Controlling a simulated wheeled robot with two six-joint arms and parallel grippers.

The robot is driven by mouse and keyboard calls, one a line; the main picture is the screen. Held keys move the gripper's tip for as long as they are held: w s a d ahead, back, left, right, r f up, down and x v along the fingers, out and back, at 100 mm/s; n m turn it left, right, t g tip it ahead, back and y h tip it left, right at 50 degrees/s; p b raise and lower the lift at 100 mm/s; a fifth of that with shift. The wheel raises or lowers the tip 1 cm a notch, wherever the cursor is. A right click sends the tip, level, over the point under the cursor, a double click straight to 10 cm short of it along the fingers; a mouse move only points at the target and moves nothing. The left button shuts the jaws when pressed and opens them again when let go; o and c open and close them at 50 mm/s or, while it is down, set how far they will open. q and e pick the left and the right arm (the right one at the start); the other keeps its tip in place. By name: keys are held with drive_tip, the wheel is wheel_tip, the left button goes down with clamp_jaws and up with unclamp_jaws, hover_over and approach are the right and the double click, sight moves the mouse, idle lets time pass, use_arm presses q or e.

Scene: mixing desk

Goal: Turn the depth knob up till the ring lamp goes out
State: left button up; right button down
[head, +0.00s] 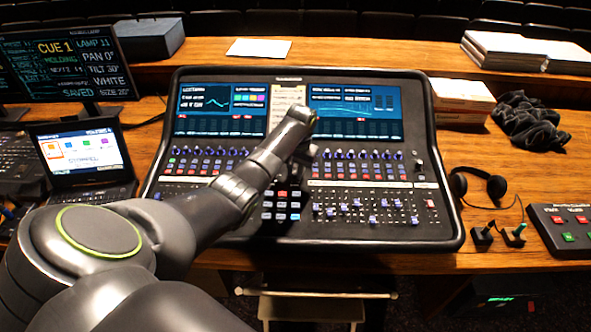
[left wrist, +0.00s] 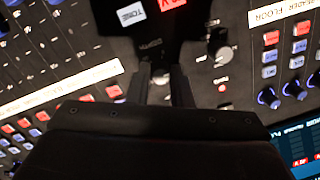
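The mixing desk (head: 437,225) fills the middle of the head view. My left gripper (head: 302,160) is over its centre panel, and my arm hides much of that panel. In the left wrist view my left gripper (left wrist: 160,72) points at the panel with its two fingers apart. A small pale spot shows between them; I cannot make out a knob there. A dark knob (left wrist: 218,42) stands to the right of the fingers, with a small red light (left wrist: 222,88) below it. Labels are too blurred to tell which knob is depth. I cannot identify a ring lamp. My right gripper is not in view.
A laptop (head: 85,150) and a monitor (head: 70,65) stand at the left. Headphones (head: 478,185), a black cloth (head: 530,120) and a small button box (head: 570,225) lie at the right. Rows of coloured buttons and blue-ringed knobs (left wrist: 268,97) flank the wrist view.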

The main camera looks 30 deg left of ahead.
use_arm(q)
clamp_jaws()
drive_tip(key=shift+r, duration=0.1)
drive_tip(key=shift+r+m+p, duration=0.1)
drive_tip(key=shift+m+p, duration=0.8)
drive_tip(key=m+p, duration=0.2)
drive_tip(key=m, duration=0.1)
drive_tip(key=m+p, duration=0.2)
drive_tip(key=m, duration=0.1)
drive_tip(key=shift+m+t+y, duration=0.3)
drive_tip(key=shift+m+y, duration=0.1)
drive_tip(key=shift+m+p, duration=0.6)
drive_tip(key=shift+m, duration=0.8)
drive_tip(key=o, duration=0.8)
unclamp_jaws()
